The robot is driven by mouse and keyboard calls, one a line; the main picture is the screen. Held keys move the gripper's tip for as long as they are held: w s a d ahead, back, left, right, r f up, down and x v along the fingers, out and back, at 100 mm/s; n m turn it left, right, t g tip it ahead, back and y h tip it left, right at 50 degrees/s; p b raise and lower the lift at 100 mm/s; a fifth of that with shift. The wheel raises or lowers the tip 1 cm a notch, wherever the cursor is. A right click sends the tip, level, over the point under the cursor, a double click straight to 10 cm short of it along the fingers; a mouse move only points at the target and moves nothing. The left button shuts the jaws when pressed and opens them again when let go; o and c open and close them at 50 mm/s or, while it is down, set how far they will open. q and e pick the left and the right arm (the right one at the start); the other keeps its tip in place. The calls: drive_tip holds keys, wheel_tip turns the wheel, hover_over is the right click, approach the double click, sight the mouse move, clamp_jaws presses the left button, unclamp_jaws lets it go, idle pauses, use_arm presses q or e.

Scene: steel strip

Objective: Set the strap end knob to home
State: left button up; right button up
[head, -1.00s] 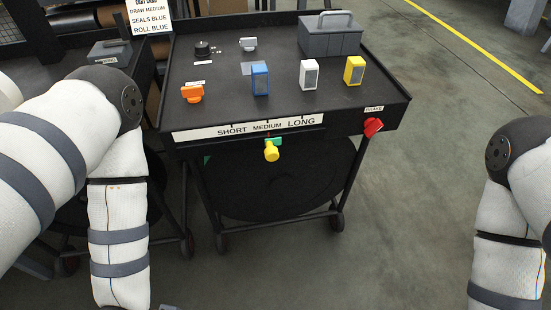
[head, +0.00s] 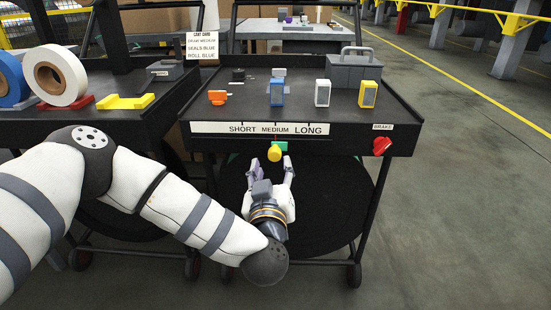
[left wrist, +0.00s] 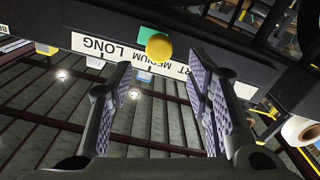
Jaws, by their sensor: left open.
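A yellow knob (head: 275,153) sticks out at the front edge of the black cart, below the word MEDIUM on the white SHORT, MEDIUM, LONG label (head: 258,128). A small green piece (head: 284,145) is just behind it. My left gripper (head: 268,168) is open below the knob, its fingers pointing toward the cart front. In the left wrist view the knob (left wrist: 158,47) shows just beyond and between the two open fingers (left wrist: 160,80), with nothing gripped. My right gripper is out of view.
The cart top (head: 240,104) holds orange, blue, white and yellow blocks and a grey handled box (head: 353,71). A red brake knob (head: 381,146) is at the right front corner. A bench with tape rolls (head: 62,76) stands left. Open floor lies right.

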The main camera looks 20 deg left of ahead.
sight(274, 155)
use_arm(q)
drive_tip(key=b+x, duration=0.1)
drive_tip(key=x, duration=0.6)
drive_tip(key=shift+w+f, duration=0.15)
drive_tip(key=shift+c, duration=0.2)
clamp_jaws()
